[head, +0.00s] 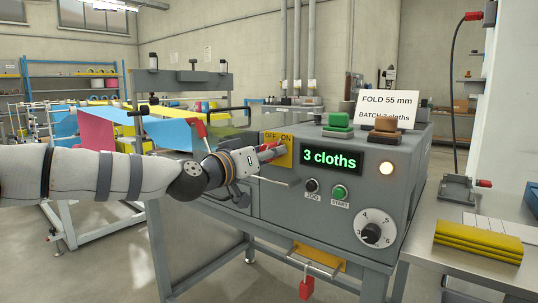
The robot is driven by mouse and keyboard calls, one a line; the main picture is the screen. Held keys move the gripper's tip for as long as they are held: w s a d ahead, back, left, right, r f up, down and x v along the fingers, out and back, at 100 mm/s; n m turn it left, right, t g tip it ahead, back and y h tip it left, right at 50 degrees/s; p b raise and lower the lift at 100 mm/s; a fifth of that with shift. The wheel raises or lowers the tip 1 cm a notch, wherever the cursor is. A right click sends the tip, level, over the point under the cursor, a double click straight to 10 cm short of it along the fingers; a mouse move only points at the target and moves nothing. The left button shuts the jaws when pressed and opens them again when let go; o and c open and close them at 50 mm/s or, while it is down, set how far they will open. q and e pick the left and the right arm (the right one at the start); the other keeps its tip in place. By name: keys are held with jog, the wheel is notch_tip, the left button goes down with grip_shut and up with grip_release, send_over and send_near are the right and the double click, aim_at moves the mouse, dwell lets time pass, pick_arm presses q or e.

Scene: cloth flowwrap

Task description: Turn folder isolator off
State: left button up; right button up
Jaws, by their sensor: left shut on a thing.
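The folder isolator is on the upper left of the grey machine's front, with a yellow plate (284,159) marked OFF on the left and ON on the right. My left gripper (267,154) reaches in from the left and is shut on the isolator's red handle (271,149), in front of the plate. The gripper hides much of the handle and the plate's lower left, so I cannot tell which mark the handle points to. My right gripper is not in view.
The green display (331,160) reads "3 cloths". The jog button (312,185), start button (339,192) and dial (372,233) sit below it, and a lamp (386,168) glows. A red padlock (306,289) hangs below. Yellow cloths (478,240) lie on the right table.

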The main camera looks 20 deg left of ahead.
pick_arm(q)
jog(key=n, duration=0.3)
jog(key=shift+f+n, duration=0.1)
jog(key=shift+n, duration=0.3)
jog(key=n, duration=0.3)
jog(key=shift+d+n+b, duration=0.1)
jog(key=shift+n+b, duration=0.2)
jog(key=shift+b, duration=0.1)
jog(key=n, duration=0.3)
jog(key=shift+n, duration=0.3)
jog(key=shift+n+b, duration=0.45)
jog(key=shift+n, duration=1.05)
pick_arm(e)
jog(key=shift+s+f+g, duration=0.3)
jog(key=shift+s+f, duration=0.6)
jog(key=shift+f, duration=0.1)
pick_arm(q)
jog(key=shift+r, duration=0.2)
jog(key=o, duration=1.2)
jog(key=shift+c, duration=0.2)
